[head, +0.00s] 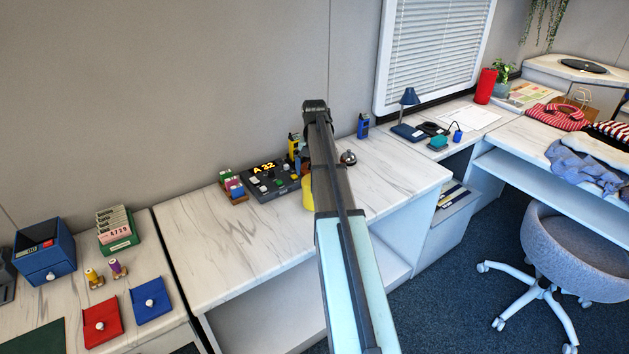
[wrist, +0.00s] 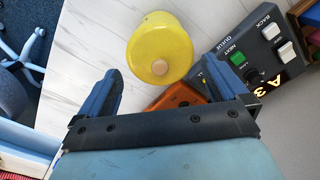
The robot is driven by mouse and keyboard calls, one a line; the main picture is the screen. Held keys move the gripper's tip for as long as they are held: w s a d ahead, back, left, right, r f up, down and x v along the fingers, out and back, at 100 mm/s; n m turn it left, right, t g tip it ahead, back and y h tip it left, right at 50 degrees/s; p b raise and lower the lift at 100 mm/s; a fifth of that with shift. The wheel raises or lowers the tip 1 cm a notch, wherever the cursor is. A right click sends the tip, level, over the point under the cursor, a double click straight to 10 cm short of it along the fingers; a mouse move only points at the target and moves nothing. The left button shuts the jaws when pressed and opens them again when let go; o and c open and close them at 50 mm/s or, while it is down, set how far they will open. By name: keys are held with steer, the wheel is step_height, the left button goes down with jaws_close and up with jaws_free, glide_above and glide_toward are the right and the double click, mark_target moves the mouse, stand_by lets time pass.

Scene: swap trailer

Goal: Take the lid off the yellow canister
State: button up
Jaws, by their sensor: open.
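The yellow canister (wrist: 160,75) stands on the white marbled counter in the wrist view, seen from above. In the head view only a yellow sliver of the canister (head: 308,196) shows, as my arm hides the rest. My gripper (wrist: 165,90) is open, with its two blue-grey fingers apart. The canister appears between and beyond the fingertips in the wrist view, and nothing is in the grip. I cannot tell how high the gripper is above the lid.
A dark control box (wrist: 258,55) with buttons and a lit display stands close to the canister. An orange object (wrist: 178,98) lies near the right finger. The counter's left part (head: 225,250) is clear. A small round silver-coloured thing (head: 348,157) stands to the right of my arm.

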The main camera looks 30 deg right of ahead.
step_height(320, 180, down, 2)
steer(key=shift+f, duration=0.15)
steer(key=c, duration=1)
